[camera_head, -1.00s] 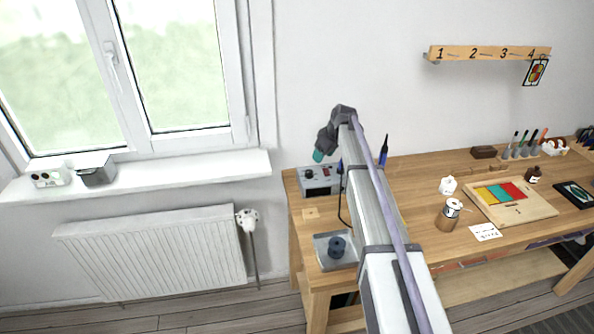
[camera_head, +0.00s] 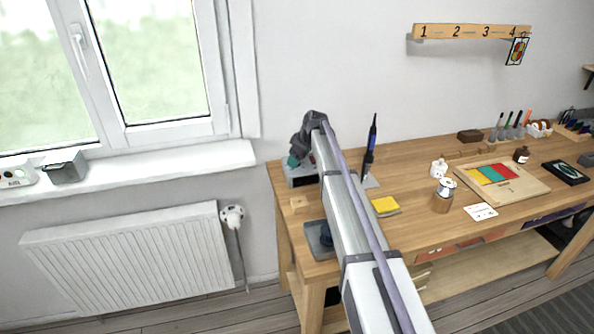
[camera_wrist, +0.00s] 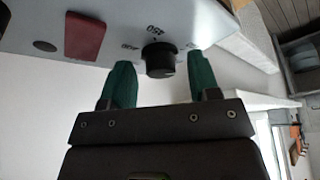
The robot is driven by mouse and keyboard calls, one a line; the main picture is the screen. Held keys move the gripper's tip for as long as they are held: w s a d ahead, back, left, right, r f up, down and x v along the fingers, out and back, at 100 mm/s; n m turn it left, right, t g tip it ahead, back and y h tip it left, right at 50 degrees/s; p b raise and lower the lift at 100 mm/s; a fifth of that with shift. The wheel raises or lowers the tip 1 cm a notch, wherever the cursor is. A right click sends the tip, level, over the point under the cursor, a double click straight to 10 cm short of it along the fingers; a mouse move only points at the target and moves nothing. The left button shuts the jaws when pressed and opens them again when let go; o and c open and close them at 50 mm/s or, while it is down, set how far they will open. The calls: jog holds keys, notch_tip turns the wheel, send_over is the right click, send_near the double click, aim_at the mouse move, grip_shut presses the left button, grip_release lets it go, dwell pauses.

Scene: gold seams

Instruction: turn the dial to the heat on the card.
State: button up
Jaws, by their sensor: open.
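The heat dial (camera_wrist: 158,60) is a black round knob on the pale front panel of the grey station (camera_wrist: 190,20). My gripper (camera_wrist: 161,78) is open, with one green finger on each side of the dial; contact cannot be told. In the head view my gripper (camera_head: 295,161) is at the station (camera_head: 301,180), which it and my arm partly hide. A white card (camera_head: 480,211) with unreadable marks lies on the bench.
A red display window (camera_wrist: 84,36) is beside the dial. A soldering iron (camera_head: 370,145) stands upright behind my arm. A tray (camera_head: 314,236), a yellow pad (camera_head: 385,205) and a wooden board (camera_head: 528,191) are on the bench (camera_head: 430,165). The windowsill (camera_head: 215,157) is left of the station.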

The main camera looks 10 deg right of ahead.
jog(key=shift+a+f, duration=0.1)
jog(key=c, duration=0.9)
